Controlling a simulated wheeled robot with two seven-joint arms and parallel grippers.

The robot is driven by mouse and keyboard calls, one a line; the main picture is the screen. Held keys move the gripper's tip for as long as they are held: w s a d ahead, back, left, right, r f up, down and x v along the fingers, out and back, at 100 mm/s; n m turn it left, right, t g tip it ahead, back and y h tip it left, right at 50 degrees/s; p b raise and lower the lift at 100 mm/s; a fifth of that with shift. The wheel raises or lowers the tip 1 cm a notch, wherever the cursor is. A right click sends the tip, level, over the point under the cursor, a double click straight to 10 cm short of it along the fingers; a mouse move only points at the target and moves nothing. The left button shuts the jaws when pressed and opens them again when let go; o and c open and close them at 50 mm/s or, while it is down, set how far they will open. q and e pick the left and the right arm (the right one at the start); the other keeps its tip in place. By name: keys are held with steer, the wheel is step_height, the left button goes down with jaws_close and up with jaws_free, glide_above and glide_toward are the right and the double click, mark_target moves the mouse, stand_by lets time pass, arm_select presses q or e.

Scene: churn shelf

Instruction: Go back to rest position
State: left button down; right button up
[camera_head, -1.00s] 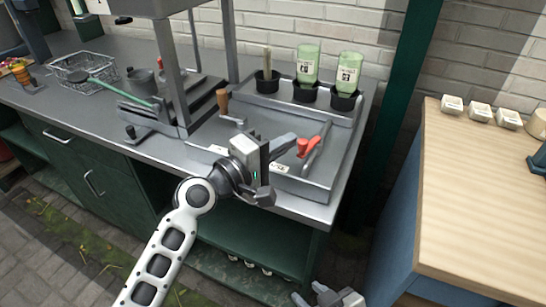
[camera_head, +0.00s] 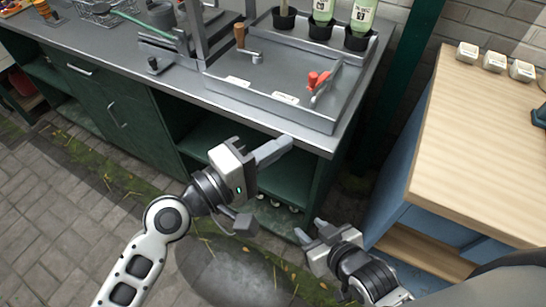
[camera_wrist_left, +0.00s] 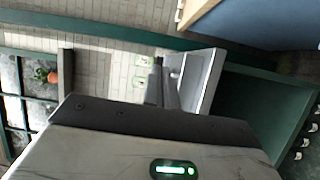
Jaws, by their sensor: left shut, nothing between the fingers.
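My left gripper (camera_head: 284,146) is in front of the grey counter, below its front edge and over the open lower shelf in the head view. Its fingers are together and hold nothing. My right gripper (camera_head: 312,230) is low in the head view, right of the left one and near the gap between counter and wooden table. No object shows in it, but its finger gap is unclear.
The grey counter (camera_head: 225,119) carries a red-handled tool (camera_head: 317,80), a wooden-handled tool (camera_head: 241,37), green bottles (camera_head: 362,14) in black cups and a wire basket (camera_head: 95,10). A wooden table (camera_head: 470,140) stands right. The paved floor (camera_head: 50,200) at left is free.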

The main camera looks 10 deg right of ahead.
arm_select(q)
steer(key=shift+s+a, duration=0.3)
steer(key=shift+s, duration=0.35)
arm_select(e)
steer(key=shift+s, duration=0.15)
arm_select(q)
steer(key=a+f+m+t+y, duration=0.25)
steer(key=a+f+y, duration=0.35)
steer(key=a+f, duration=0.45)
arm_select(e)
steer(key=shift+s, duration=0.1)
steer(key=c, duration=0.5)
jaws_close()
arm_select(q)
steer(key=s+a+f+m+y, duration=0.4)
steer(key=s+a+f+y, duration=0.2)
steer(key=a+f, duration=0.6)
steer(key=shift+s+a+f+y, duration=0.25)
steer(key=shift+a+y, duration=0.2)
steer(key=shift+y, duration=0.45)
